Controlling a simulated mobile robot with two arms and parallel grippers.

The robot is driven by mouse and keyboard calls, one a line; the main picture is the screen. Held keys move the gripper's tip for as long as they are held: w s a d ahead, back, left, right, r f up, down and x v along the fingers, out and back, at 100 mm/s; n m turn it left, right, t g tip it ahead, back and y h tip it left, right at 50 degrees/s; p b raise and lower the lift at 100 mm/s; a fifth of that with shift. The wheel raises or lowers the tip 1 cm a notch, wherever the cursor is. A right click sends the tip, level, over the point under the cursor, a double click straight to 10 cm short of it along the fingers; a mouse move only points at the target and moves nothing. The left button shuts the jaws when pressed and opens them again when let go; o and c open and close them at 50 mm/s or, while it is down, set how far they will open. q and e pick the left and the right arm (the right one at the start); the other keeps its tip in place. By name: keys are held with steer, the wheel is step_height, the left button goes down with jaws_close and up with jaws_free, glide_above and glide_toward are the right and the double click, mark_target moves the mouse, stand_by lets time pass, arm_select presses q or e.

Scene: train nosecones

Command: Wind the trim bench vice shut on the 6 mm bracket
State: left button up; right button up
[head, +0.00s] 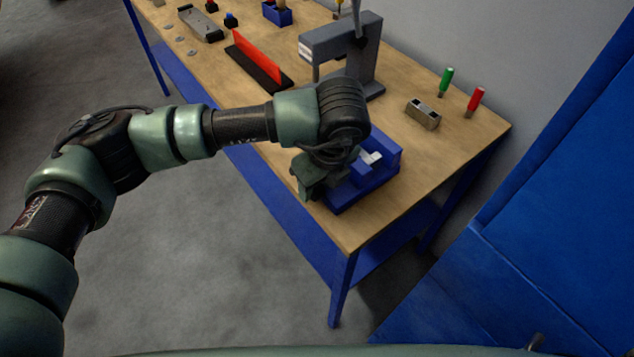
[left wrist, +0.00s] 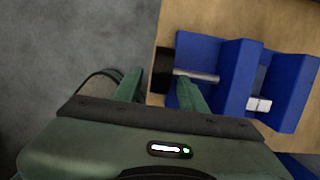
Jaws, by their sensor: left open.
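The blue trim bench vice (head: 376,178) sits at the near end of the wooden bench, partly hidden behind my left wrist. In the left wrist view the vice (left wrist: 236,78) shows two blue jaws, a bare metal screw (left wrist: 196,77) and a black knob (left wrist: 162,72) at the screw's end. A small pale metal piece, apparently the bracket (left wrist: 259,104), is between the jaws; it also shows in the head view (head: 371,157). My left gripper (head: 310,181) is open at the screw end, with its fingers (left wrist: 158,82) on either side of the knob. Contact cannot be told.
A grey press (head: 362,65) stands behind the vice. A slotted metal block (head: 423,113), a green-handled tool (head: 446,80) and a red-handled tool (head: 475,100) are at the back right. A red strip on a black base (head: 258,62) lies farther left. A blue cabinet (head: 560,210) stands right.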

arm_select(q)
steer(key=b+v, duration=0.1)
steer(key=v, duration=0.7)
steer(key=shift+b, duration=0.4)
